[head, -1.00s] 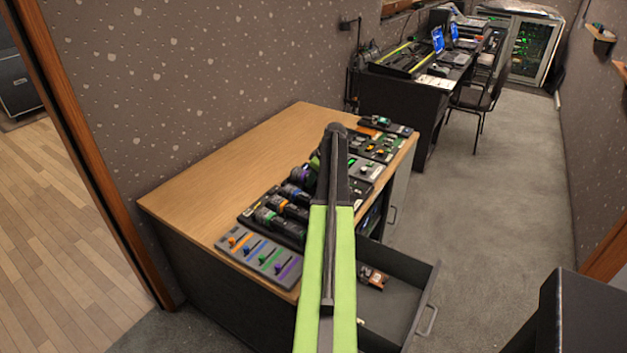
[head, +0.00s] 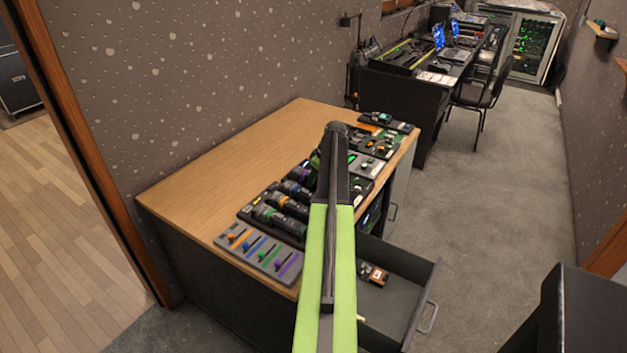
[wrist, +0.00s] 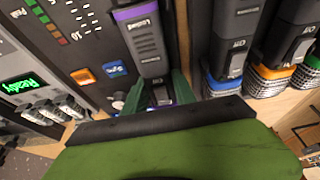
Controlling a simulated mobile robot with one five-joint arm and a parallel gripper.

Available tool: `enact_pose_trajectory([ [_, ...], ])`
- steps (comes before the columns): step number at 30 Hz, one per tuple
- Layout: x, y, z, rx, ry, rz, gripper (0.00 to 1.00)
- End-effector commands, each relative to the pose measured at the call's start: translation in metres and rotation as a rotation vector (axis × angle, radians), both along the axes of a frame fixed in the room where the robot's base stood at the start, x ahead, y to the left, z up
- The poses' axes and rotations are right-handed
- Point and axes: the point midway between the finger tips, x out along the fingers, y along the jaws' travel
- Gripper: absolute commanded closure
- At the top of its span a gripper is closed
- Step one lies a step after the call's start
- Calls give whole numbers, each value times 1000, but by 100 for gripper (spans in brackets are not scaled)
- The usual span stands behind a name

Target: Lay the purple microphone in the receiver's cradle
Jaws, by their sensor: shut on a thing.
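The purple microphone (wrist: 142,42) is dark with a purple band, and lies between my gripper's (wrist: 157,88) green fingers in the wrist view. The fingers are shut on it near its lower end. It lies along a dark receiver panel (wrist: 92,45) with an orange and a blue button. I cannot tell whether it rests in the cradle or hangs just above it. In the head view my arm hides most of the gripper and receiver; a bit of purple (head: 301,173) shows left of the arm.
Microphones with blue (wrist: 222,82), orange (wrist: 270,73) and green bands lie side by side to the right in the wrist view. A fader panel (head: 260,252) sits at the desk's (head: 215,180) near edge. An open drawer (head: 398,305) juts out below. The desk's left part is clear.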

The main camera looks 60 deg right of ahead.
Motion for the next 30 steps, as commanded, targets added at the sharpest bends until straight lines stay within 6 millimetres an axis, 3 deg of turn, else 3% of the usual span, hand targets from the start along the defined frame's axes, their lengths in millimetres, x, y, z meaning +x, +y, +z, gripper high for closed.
enact_pose_trajectory([
  [6,3,-1,0,-2,-7,0,100],
  [7,3,-1,0,-2,-7,0,66],
  [13,4,-1,0,-2,-8,0,42],
  [25,5,2,0,3,-8,3,42],
  [26,5,2,0,3,-7,3,60],
  [30,5,2,0,3,-7,3,60],
])
